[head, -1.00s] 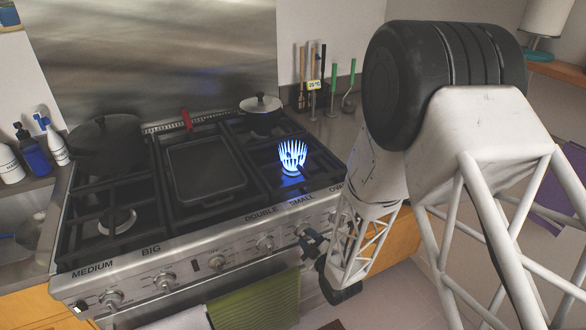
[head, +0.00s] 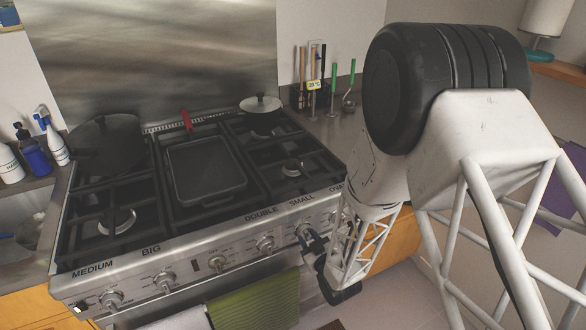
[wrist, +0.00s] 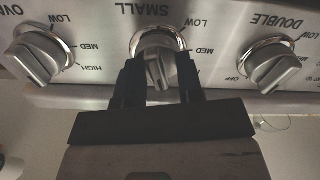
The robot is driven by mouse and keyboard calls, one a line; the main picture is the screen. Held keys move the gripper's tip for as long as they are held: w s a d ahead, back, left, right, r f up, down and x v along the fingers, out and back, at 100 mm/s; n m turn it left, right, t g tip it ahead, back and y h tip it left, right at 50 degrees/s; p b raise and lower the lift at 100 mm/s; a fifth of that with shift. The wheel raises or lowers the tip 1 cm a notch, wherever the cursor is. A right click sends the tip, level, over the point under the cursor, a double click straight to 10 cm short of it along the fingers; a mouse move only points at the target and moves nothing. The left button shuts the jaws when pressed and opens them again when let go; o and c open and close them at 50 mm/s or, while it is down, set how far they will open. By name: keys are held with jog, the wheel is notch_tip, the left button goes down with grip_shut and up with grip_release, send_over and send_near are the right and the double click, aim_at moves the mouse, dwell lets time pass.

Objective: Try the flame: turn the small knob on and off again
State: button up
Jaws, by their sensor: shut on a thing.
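The small knob (wrist: 158,72) sits under the "SMALL" label on the stove front, in the middle of the wrist view. My gripper (wrist: 160,80) is shut on it, one dark finger on each side. In the head view my gripper (head: 312,240) is at the right end of the knob row, and the knob is mostly hidden by it. The small burner (head: 292,168) at the right front of the stove shows no flame.
The double knob (wrist: 275,68) and the oven knob (wrist: 38,60) flank the small knob closely. A griddle pan (head: 205,170) and a lidded pot (head: 261,112) stand on the stove. A green towel (head: 255,308) hangs below the knobs.

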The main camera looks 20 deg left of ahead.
jog(key=shift+w+a+r, duration=0.3)
jog(key=shift+w+a, duration=0.25)
jog(key=shift+a, duration=0.15)
jog(key=shift+m, duration=1.4)
jog(key=o, duration=0.6)
jog(key=shift+s+d, duration=0.45)
jog(key=shift+o, duration=0.7)
jog(key=shift+s+d, duration=0.2)
jog(key=v, duration=1)
jog(key=shift+d, duration=0.25)
